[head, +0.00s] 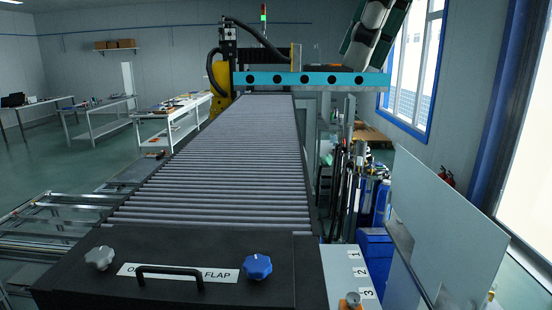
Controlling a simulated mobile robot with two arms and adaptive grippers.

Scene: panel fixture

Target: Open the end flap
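The end flap (190,239) is a black panel across the near end of the roller conveyor, and it looks closed. A white label (222,275) on it is partly covered and reads "O… FLAP". A black bar handle (169,268) stands in front of the label. A grey knob (99,257) is left of the handle and a blue knob (257,267) is right of it. My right gripper (361,55) is at the top right, high and far from the handle. Its finger opening is unclear. My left gripper is not in view.
The roller conveyor (220,165) runs back to a teal gantry beam (300,79). A white panel marked 1, 2, 3 (341,272) with a small knob adjoins the flap on the right. A tilted pale sheet (440,225) stands farther right. Metal rails (45,225) lie on the left.

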